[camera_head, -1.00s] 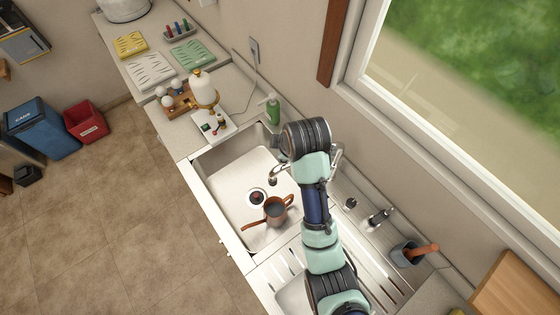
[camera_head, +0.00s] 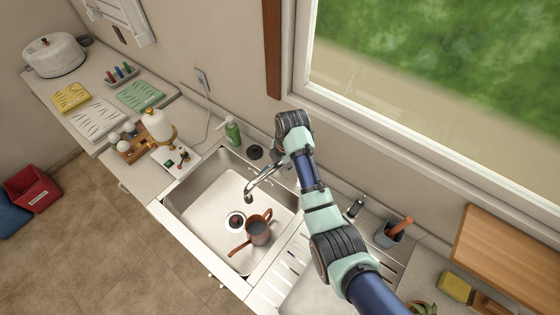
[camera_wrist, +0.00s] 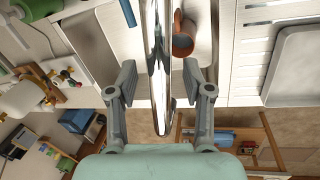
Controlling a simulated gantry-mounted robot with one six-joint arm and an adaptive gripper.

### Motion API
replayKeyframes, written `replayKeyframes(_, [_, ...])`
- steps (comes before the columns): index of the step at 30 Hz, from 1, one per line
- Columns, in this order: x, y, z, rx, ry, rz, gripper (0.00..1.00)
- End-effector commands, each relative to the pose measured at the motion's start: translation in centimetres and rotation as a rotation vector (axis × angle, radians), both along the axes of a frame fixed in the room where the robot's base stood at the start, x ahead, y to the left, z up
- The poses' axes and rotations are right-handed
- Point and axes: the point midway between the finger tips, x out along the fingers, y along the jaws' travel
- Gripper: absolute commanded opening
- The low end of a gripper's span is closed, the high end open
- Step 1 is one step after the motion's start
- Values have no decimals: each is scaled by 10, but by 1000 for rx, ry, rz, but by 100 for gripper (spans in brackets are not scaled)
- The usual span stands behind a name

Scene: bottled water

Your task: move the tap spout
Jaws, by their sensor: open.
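The chrome tap spout (camera_head: 264,176) reaches out over the steel sink (camera_head: 188,196) in the head view, its tip above the basin. In the wrist view the spout (camera_wrist: 161,75) runs down the middle of the picture, between the two fingers of my gripper (camera_wrist: 161,90). The fingers are open, one on each side, with a gap to the spout.
A green soap bottle (camera_head: 233,132) stands behind the sink. A white dispenser (camera_head: 158,127) is on the left counter. The window wall is close behind my arm.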

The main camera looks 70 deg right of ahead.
Motion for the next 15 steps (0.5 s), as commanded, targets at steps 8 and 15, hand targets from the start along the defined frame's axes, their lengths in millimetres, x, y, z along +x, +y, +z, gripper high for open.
replayKeyframes(8, [1,0,-2,-1,0,0,47])
replayKeyframes(15, [0,0,-2,-1,0,0,7])
